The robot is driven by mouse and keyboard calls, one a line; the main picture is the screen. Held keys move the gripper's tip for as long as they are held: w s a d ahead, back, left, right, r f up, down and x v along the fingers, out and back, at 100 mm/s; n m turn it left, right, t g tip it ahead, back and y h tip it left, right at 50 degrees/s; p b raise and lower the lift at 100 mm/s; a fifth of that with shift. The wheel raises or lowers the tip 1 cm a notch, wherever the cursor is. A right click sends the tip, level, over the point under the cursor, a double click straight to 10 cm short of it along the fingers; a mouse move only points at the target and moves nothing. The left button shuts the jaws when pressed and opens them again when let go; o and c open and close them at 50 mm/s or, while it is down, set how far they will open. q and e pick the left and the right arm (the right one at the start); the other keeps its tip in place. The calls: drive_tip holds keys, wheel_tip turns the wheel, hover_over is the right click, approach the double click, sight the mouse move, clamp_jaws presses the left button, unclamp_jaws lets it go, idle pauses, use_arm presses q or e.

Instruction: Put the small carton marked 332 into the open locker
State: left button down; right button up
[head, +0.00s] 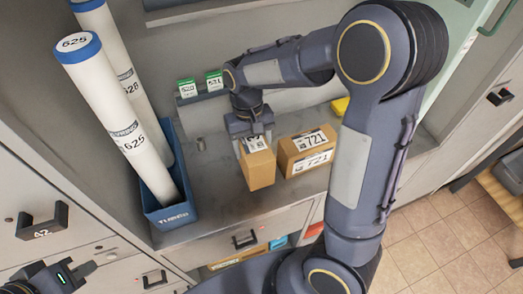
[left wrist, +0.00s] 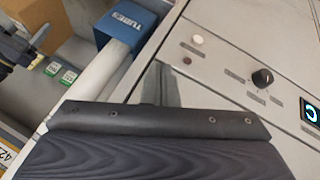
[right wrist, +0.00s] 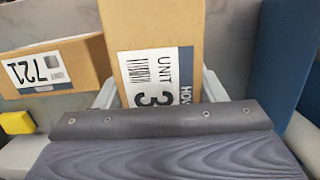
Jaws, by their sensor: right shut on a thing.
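My right gripper (head: 247,135) is shut on a small brown carton (head: 259,170), one finger on each side. The carton is upright over the grey counter; I cannot tell whether it touches the surface. Its label in the right wrist view (right wrist: 158,75) reads "UNIT 3", and the gripper hides the rest of the number. A second brown carton (head: 305,152), marked 721, stands just right of it in the head view. My left arm shows at the lower left of the head view. In the left wrist view my left gripper (left wrist: 161,82) has its fingers together, empty. No open locker is clearly visible.
A blue bin (head: 170,212) marked TUBES holds white tubes (head: 118,115) left of the cartons. Small green-topped boxes (head: 186,88) stand behind. A yellow object (head: 340,105) lies behind carton 721. Locker fronts with dark handles line the left; tiled floor is at right.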

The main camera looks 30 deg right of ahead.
drive_tip(key=shift+w+d+f, duration=0.15)
drive_tip(key=shift+d+f, duration=0.35)
drive_tip(key=shift+f, duration=0.1)
drive_tip(key=shift+w+d+f, duration=0.15)
drive_tip(key=shift+d+f, duration=0.35)
drive_tip(key=shift+f, duration=0.1)
drive_tip(key=f, duration=0.3)
drive_tip(key=shift+d+p, duration=0.35)
drive_tip(key=shift+d, duration=0.05)
drive_tip(key=shift+f, duration=0.5)
drive_tip(key=shift+f, duration=0.1)
drive_tip(key=o, duration=0.8)
drive_tip(key=shift+o, duration=0.7)
